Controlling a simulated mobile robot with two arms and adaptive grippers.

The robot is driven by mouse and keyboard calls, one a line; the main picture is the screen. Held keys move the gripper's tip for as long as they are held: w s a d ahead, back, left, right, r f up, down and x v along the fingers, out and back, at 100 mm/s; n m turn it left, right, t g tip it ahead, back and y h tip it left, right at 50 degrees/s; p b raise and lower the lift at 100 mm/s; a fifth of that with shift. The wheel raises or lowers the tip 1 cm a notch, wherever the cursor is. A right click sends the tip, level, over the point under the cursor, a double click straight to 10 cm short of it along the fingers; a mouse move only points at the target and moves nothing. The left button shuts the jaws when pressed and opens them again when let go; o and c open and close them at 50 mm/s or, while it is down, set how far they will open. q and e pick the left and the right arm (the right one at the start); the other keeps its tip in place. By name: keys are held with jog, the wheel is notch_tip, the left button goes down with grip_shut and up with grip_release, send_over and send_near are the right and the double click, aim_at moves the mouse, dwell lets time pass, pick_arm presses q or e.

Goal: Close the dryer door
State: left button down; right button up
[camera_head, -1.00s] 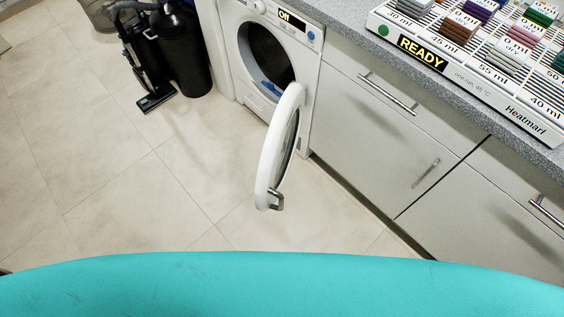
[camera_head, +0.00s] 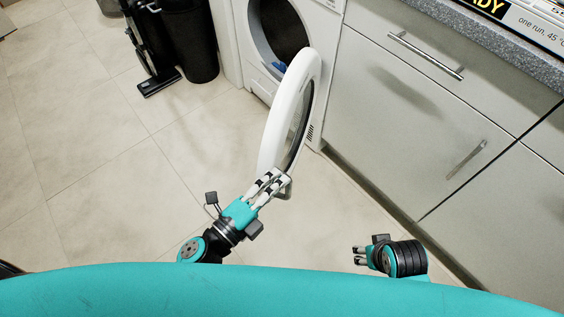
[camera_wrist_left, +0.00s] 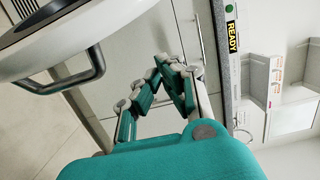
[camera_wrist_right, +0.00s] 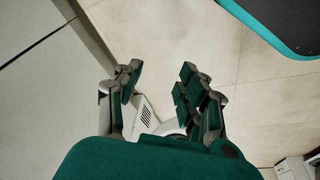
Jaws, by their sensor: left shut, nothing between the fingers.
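The white round dryer door (camera_head: 271,132) stands swung open from the dryer (camera_head: 232,62), whose dark drum opening (camera_head: 279,30) is exposed. The door's metal handle (camera_head: 288,187) is at its near lower edge. My left gripper (camera_head: 277,178) is shut and empty, and overlaps the handle in the head view. In the left wrist view the handle (camera_wrist_left: 97,62) and door (camera_wrist_left: 72,40) lie left of the fingers (camera_wrist_left: 167,66), apart from them. My right gripper (camera_head: 357,255) is open and empty, low and to the right of the door. Its spread fingers show in the right wrist view (camera_wrist_right: 158,78).
Grey cabinets (camera_head: 400,115) with bar handles stand to the right under a speckled worktop (camera_head: 500,42). A black bin (camera_head: 190,42) and a vacuum cleaner (camera_head: 150,50) stand left of the dryer. The tiled floor (camera_head: 90,190) left of the door is clear.

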pick_arm(q)
jog(key=p+x, duration=0.1)
jog(key=x, duration=0.9)
jog(key=a, duration=0.2)
jog(key=w+a, duration=0.1)
jog(key=a, duration=0.1)
pick_arm(e)
notch_tip(320, 180, down, 4)
jog(key=shift+r, duration=0.25)
pick_arm(q)
jog(key=shift+a, duration=0.2)
